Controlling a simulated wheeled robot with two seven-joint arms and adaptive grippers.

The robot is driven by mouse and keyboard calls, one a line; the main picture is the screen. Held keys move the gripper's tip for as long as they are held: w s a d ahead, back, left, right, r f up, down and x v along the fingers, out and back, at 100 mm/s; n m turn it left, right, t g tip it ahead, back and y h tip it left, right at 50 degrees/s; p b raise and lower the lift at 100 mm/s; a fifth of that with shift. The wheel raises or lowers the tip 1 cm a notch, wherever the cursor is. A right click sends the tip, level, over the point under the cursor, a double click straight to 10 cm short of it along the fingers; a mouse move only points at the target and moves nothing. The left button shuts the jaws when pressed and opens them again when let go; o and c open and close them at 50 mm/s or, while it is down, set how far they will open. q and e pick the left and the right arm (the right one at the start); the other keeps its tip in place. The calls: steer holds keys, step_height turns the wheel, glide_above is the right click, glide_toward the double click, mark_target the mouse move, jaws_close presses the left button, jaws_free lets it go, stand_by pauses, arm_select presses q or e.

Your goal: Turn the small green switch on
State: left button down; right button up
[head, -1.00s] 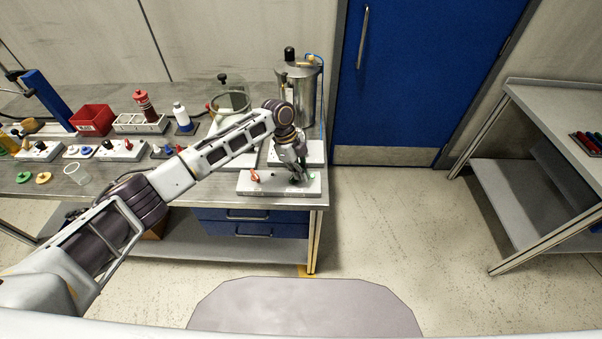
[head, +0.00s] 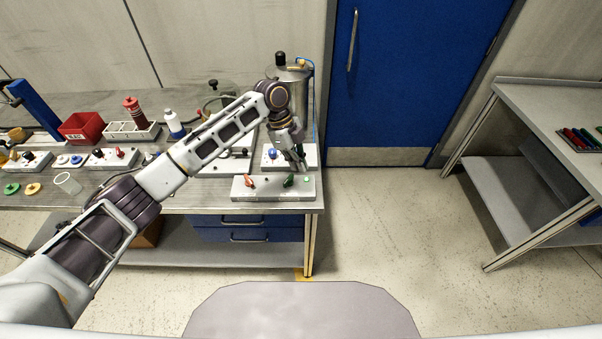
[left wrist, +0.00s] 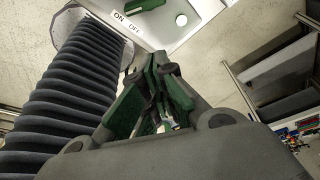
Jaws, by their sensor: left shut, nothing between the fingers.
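The small green switch (head: 289,180) sits on a white switch panel (head: 268,194) at the front right corner of the bench. My left gripper (head: 304,167) is shut and empty, just above and behind the panel, apart from the switch. In the left wrist view the green switch (left wrist: 150,5) is cut off by the top edge, near ON and OFF labels. The shut fingers (left wrist: 160,100) point toward the panel. My right gripper is not in view.
Behind the panel stand another white panel with a blue knob (head: 271,152) and a metal canister (head: 295,80). A red bin (head: 82,128), a bottle (head: 174,124) and several other switches are to the left. The floor right of the bench is clear.

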arm_select(q)
steer(key=shift+v, duration=1)
steer(key=shift+f, duration=0.1)
